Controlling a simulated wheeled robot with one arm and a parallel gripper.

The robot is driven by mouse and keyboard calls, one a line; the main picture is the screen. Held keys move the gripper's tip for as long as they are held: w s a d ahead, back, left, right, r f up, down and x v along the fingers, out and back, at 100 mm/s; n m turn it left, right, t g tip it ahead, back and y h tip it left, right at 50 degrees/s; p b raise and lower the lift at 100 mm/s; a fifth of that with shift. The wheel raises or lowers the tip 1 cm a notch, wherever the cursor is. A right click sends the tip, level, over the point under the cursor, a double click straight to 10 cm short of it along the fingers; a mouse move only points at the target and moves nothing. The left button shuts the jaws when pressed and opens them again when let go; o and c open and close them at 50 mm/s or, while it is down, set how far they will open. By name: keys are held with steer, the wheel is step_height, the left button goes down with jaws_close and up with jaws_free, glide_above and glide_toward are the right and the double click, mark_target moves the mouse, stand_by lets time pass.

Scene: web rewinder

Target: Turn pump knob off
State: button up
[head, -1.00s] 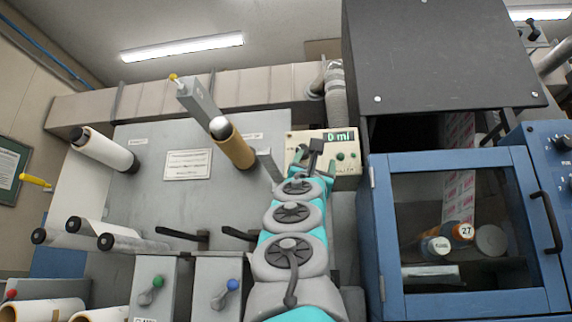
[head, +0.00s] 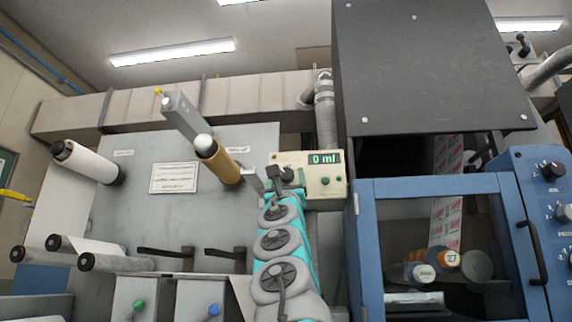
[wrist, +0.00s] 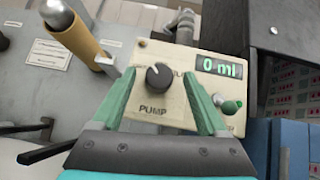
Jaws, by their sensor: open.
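The pump box (wrist: 180,110) is a cream panel with a dark round knob (wrist: 159,76) above the word PUMP. The knob's white mark points to the upper left. A green display (wrist: 219,68) on the box reads 0 ml. My gripper (wrist: 160,80) is open, with one green finger on each side of the knob; I cannot tell whether they touch it. In the head view, the box (head: 325,188) is at the centre, and my gripper (head: 284,178) covers its left part, hiding the knob.
A green-tipped switch (wrist: 231,105) sits right of the knob on the box. A blue cabinet (head: 362,240) with a glass door stands close on the right. A brown roll (head: 218,162) and a metal bracket are close on the left.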

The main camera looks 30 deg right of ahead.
steer(key=shift+w+d+r+p, duration=0.15)
steer(key=shift+w+r+p, duration=0.15)
steer(key=shift+w+r, duration=0.15)
steer(key=shift+c, duration=0.2)
jaws_close()
